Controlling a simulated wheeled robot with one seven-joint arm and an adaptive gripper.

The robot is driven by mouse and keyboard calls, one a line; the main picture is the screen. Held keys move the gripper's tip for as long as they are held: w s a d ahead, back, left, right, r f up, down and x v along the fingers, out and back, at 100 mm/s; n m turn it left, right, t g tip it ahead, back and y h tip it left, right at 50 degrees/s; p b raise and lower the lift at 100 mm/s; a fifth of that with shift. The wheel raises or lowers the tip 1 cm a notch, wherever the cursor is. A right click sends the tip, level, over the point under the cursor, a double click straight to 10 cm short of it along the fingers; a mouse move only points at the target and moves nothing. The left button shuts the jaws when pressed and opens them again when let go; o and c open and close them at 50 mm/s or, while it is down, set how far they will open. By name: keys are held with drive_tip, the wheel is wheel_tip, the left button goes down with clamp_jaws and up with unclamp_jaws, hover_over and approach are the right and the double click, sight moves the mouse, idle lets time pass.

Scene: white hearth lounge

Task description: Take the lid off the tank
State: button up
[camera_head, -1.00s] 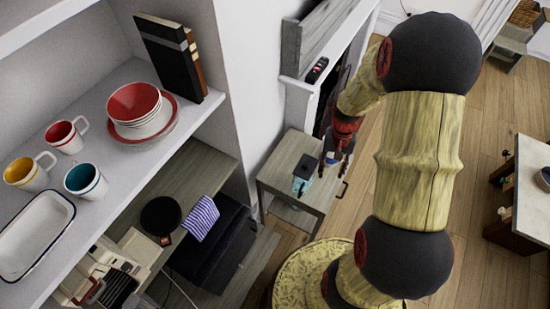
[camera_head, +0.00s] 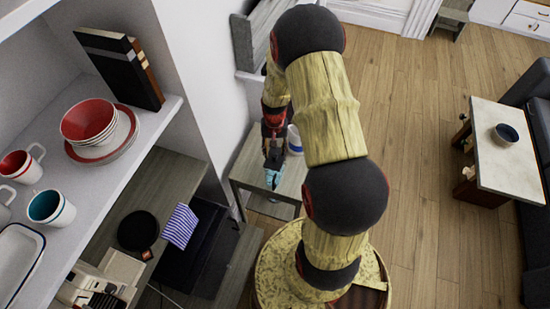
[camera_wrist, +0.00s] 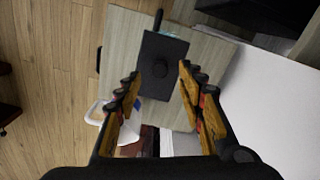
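The tank (camera_head: 273,179) is a small light-blue box on the grey wooden side table, partly hidden by my gripper in the head view. Its lid (camera_wrist: 152,50) is a dark rectangular plate with a round knob, seen from above in the wrist view; a little light blue shows at its far edge. My gripper (camera_wrist: 158,73) is open and empty. Its fingers are spread on either side of the lid's near part in the wrist view, with the knob between the tips. In the head view my gripper (camera_head: 273,152) is just above the tank. I cannot tell whether it touches the lid.
A white and blue container (camera_head: 294,139) stands on the side table (camera_head: 252,167) beside the tank. A white wall (camera_wrist: 275,100) lies close to the right in the wrist view. Shelves with dishes are at the left; open wooden floor (camera_head: 430,200) is at the right.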

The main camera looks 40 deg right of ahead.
sight(274, 155)
wheel_tip(274, 155, down, 4)
drive_tip(key=shift+a+r, duration=0.1)
drive_tip(key=shift+c, duration=1.3)
drive_tip(key=c, duration=0.7)
clamp_jaws()
